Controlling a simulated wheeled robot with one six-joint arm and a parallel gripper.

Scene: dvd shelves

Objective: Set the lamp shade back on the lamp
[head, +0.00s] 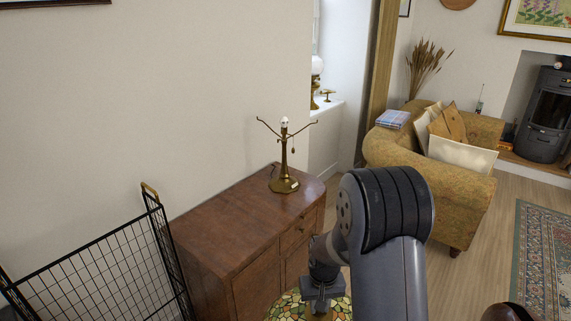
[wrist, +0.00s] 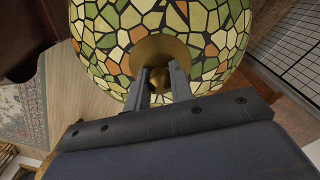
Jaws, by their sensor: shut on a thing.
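The lamp base (head: 285,160) is brass, with a bare bulb at the top and curved arms spreading to each side. It stands upright on the wooden cabinet (head: 225,218) near its right end, without a shade. The lamp shade (head: 285,307) is a stained-glass mosaic in green, cream and orange, at the bottom edge of the head view. In the wrist view the shade (wrist: 200,25) fills the top middle. My gripper (wrist: 157,72) is shut on the shade at its round brass cap. In the head view the shade is below and in front of the cabinet, partly cut off.
A black wire rack (head: 100,262) stands left of the cabinet. A yellow armchair (head: 430,185) with cushions is at the right, beyond my arm. A white-globed lamp (head: 316,80) stands on the window sill. Wooden floor lies between the cabinet and the patterned rug (head: 545,255).

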